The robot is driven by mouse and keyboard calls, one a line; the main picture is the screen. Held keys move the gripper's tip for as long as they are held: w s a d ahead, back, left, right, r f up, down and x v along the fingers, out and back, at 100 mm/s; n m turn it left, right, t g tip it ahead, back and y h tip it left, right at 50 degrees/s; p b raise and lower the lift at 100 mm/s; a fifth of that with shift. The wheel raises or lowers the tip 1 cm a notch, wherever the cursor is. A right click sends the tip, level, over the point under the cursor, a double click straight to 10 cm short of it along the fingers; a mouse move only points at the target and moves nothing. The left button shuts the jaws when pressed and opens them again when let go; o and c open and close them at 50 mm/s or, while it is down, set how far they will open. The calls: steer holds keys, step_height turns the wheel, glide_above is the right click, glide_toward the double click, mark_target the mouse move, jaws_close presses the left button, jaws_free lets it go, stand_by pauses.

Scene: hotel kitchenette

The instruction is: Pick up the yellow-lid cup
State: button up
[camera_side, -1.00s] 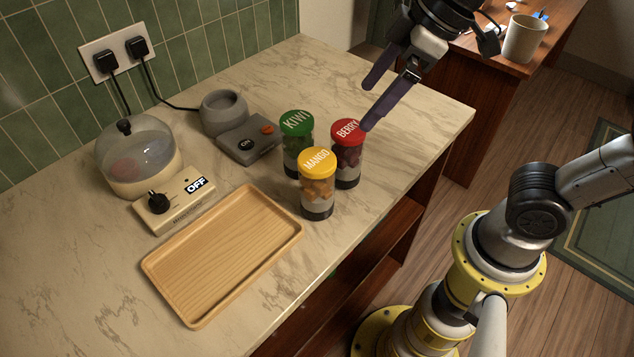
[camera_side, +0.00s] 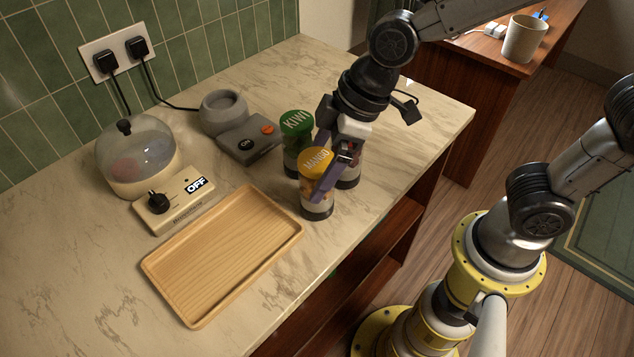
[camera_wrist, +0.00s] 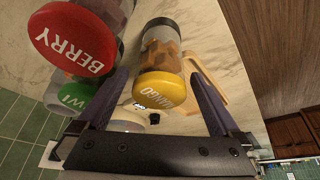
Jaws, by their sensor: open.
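The yellow-lid cup (camera_side: 317,163), labelled MANGO, stands upright on the counter, with orange pieces showing through its clear wall. My gripper (camera_side: 320,170) has come down at this cup, with one finger in front of it in the side view. In the wrist view the yellow-lid cup (camera_wrist: 161,88) lies between the two spread fingers of my gripper (camera_wrist: 162,95). The fingers are open, and I see a gap on each side of the cup. The red-lid BERRY cup (camera_wrist: 75,40) is close beside it; in the side view my gripper mostly hides it.
The green-lid KIWI cup (camera_side: 297,123) stands just behind the yellow-lid cup. A wooden tray (camera_side: 170,262) lies to the left, near the counter edge. A domed cooker (camera_side: 136,150), its OFF switch box (camera_side: 172,205) and a grey appliance (camera_side: 248,140) stand further back.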

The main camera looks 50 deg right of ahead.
steer(key=shift+x, duration=2.4)
steer(key=shift+d, duration=0.1)
jaws_close()
